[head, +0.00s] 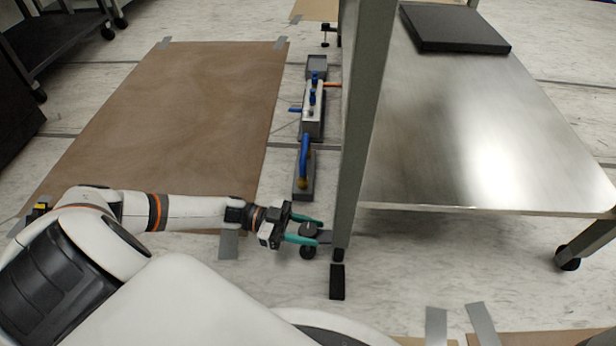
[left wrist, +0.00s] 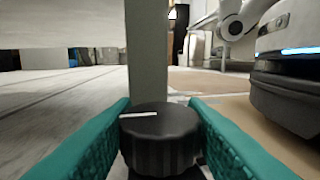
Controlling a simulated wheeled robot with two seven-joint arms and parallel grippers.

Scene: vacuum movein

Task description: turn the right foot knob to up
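The near foot knob (head: 308,229) is a black ribbed disc low beside the grey table leg, with a dark foot below it. In the left wrist view the knob (left wrist: 160,145) is upright and fills the space between the fingers. A white line on its top points to the left of the picture. My left gripper (head: 305,230) reaches in from the left with its teal fingers on both sides of the knob. In the left wrist view the gripper (left wrist: 160,125) shows no clear gap beside the knob. My right gripper is out of view.
The grey table leg (head: 365,110) rises just right of the knob, by the metal shelf (head: 470,130). Behind the knob runs a rail-like assembly with blue levers (head: 311,112). A similar black foot (head: 327,36) stands at its far end. Brown floor sheet (head: 170,120) lies left.

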